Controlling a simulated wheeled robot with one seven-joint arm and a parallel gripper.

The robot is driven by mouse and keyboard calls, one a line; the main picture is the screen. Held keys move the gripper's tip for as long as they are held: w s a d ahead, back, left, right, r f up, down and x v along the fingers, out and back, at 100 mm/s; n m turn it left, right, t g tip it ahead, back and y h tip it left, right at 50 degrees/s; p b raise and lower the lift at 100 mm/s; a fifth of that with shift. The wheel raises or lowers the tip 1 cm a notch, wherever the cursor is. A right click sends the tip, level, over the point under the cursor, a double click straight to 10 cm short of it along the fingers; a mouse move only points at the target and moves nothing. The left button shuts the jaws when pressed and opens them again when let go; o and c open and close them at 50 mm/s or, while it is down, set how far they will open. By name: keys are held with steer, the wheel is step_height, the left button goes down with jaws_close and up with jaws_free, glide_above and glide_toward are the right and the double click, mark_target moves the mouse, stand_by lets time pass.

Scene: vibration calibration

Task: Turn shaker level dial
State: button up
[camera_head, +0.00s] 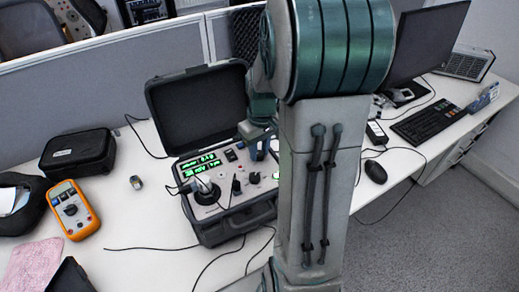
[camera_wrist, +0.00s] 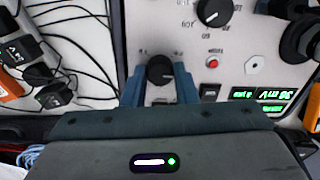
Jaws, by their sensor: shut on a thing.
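An open black case (camera_head: 238,222) with a light grey control panel (camera_wrist: 260,40) sits on the white desk. My gripper (camera_wrist: 160,76) is down at the panel, with its two blue fingers on either side of a black dial (camera_wrist: 160,66), shut on it. The dial has a white pointer line; its labels are too blurred to read. In the head view my gripper (camera_head: 262,143) is over the upper right of the panel, and my arm hides part of the case.
Another black dial (camera_wrist: 214,12), a red button (camera_wrist: 212,62) and green displays (camera_wrist: 270,94) are on the panel. An orange multimeter (camera_head: 72,209) and a black pouch (camera_head: 78,153) lie left. A mouse (camera_head: 375,171) and keyboard (camera_head: 432,124) are right. Cables cross the desk.

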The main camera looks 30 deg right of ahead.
mark_target(260, 151)
steer(key=n, duration=0.4)
steer(key=shift+w+n, duration=0.1)
steer(key=shift+n, duration=0.2)
steer(key=n, duration=0.4)
steer(key=shift+r+n, duration=0.1)
steer(key=shift+n, duration=0.2)
steer(key=o, duration=1)
steer(key=r, duration=1.3)
steer(key=shift+w+d+r, duration=0.2)
steer(key=shift+w+r, duration=0.05)
steer(key=shift+r, duration=0.1)
